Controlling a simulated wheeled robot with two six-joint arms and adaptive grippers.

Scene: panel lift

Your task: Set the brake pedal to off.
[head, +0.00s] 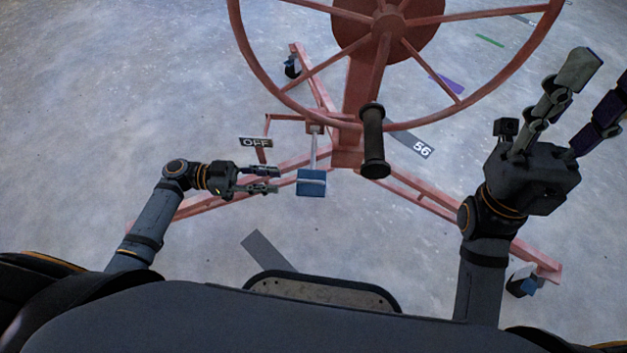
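The brake pedal (311,184) is a blue block with a light stripe on a thin pale rod, below the red frame of the lift. A dark "OFF" label (256,143) shows up and left of it. My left gripper (279,181) is just left of the pedal, its fingers pointing right at it. Its fingers are apart with nothing between them, and a small gap shows between fingertips and pedal. I cannot tell whether they are at the same height. My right gripper (603,80) is raised at the right, fingers spread and empty, far from the pedal.
A large red handwheel (247,53) with a dark handle (374,140) stands above and right of the pedal. Red legs (430,205) on casters spread over the grey floor. A "56" label (422,149) shows right of the post. Floor at the left is clear.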

